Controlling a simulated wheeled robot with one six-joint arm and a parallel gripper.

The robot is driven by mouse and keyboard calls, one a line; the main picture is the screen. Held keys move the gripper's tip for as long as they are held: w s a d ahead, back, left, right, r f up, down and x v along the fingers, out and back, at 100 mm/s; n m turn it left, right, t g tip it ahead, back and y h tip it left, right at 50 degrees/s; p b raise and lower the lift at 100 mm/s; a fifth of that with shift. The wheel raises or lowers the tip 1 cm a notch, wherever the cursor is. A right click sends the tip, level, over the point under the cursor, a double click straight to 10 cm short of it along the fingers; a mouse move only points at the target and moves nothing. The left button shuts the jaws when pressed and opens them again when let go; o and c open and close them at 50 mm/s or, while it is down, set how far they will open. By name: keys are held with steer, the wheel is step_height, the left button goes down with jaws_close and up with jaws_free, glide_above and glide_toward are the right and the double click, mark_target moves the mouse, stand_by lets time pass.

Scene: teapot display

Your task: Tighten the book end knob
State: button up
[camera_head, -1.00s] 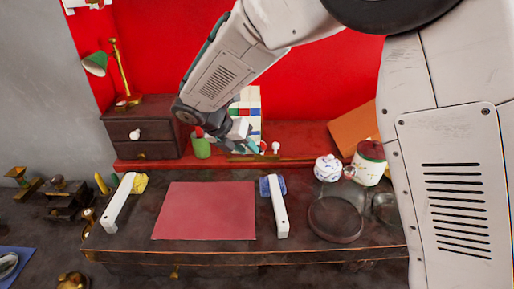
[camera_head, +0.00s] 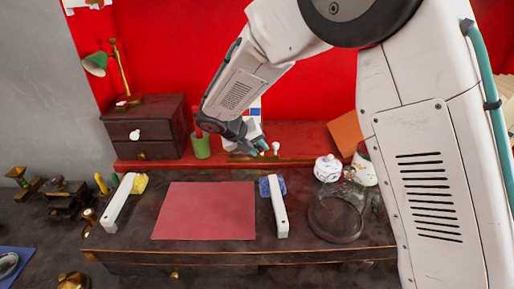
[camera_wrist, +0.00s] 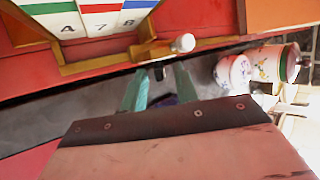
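The book end is a wooden stand (camera_head: 243,157) on the red ledge behind the desk, holding upright books. A small white knob (camera_head: 276,147) shows at its right end. In the wrist view the white knob (camera_wrist: 183,42) sits at the top middle, on the end of the wooden frame. My gripper (camera_head: 257,145) is just left of the knob in the head view. In the wrist view my gripper's (camera_wrist: 158,76) teal fingers are spread apart, below and slightly left of the knob. Nothing shows held; the knob is not between the fingers. My arm hides much of the books.
A lidded teapot (camera_head: 327,168) and a floral canister (camera_head: 364,167) stand right of the book end. A green cup (camera_head: 201,147) and small drawers (camera_head: 146,126) stand left. A red mat (camera_head: 205,210) lies on the desk.

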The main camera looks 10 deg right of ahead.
jaws_close()
steer(key=shift+y, duration=0.3)
steer(key=y, duration=0.3)
steer(key=shift+d+r+m, duration=0.2)
steer(key=shift+d+m, duration=0.2)
steer(key=y, duration=0.3)
steer(key=m+y, duration=0.1)
steer(key=shift+d+t+y, duration=0.3)
steer(key=shift+s+f+y, duration=0.1)
steer(key=shift+y, duration=0.3)
jaws_free()
